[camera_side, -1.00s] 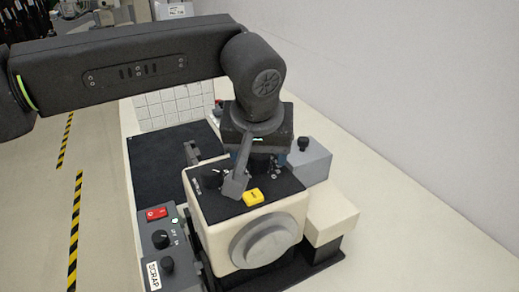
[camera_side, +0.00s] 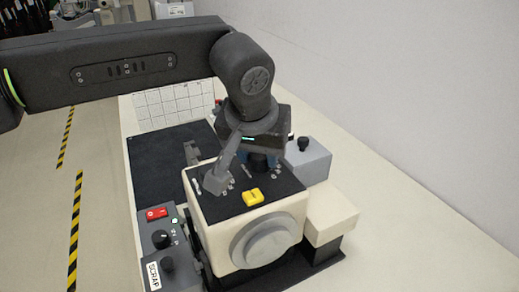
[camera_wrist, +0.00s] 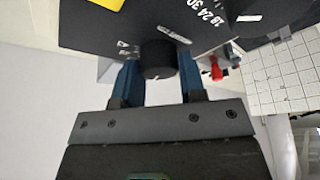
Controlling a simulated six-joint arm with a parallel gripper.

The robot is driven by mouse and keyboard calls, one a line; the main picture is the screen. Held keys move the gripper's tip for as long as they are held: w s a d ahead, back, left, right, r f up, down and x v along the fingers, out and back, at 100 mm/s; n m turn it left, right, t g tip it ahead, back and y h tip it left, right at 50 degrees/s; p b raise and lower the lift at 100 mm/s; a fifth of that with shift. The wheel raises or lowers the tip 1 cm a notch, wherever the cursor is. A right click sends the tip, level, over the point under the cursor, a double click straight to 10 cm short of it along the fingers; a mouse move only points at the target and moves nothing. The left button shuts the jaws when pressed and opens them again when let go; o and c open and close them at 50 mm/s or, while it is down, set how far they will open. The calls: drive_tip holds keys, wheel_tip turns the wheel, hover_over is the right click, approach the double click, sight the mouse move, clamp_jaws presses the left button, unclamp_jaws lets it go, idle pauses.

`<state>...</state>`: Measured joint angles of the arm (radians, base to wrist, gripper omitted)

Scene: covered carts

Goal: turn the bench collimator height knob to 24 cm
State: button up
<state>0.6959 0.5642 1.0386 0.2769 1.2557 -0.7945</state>
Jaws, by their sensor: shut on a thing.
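The beige collimator housing (camera_side: 215,225) has a black top panel, a yellow button (camera_side: 252,196) and a large round grey front. In the wrist view, the blue fingers of my gripper (camera_wrist: 159,72) are shut on a dark round knob (camera_wrist: 158,55) from both sides. A second dark knob (camera_wrist: 262,17) with a white mark is at the upper right. Printed numbers including 18, 24 and 30 lie between the two knobs; I cannot tell which knob they belong to.
A grey control box (camera_side: 160,255) with a red switch (camera_side: 156,213), small knobs and a SCRAP label stands at front left. A grey box (camera_side: 308,165) with a black knob is behind right. A white gridded board (camera_side: 170,105) stands behind. The pale bench is clear on the right.

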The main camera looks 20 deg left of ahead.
drive_tip(key=shift+m+h, duration=0.6)
drive_tip(key=shift+m, duration=0.8)
drive_tip(key=o, duration=0.9)
drive_tip(key=v, duration=1.4)
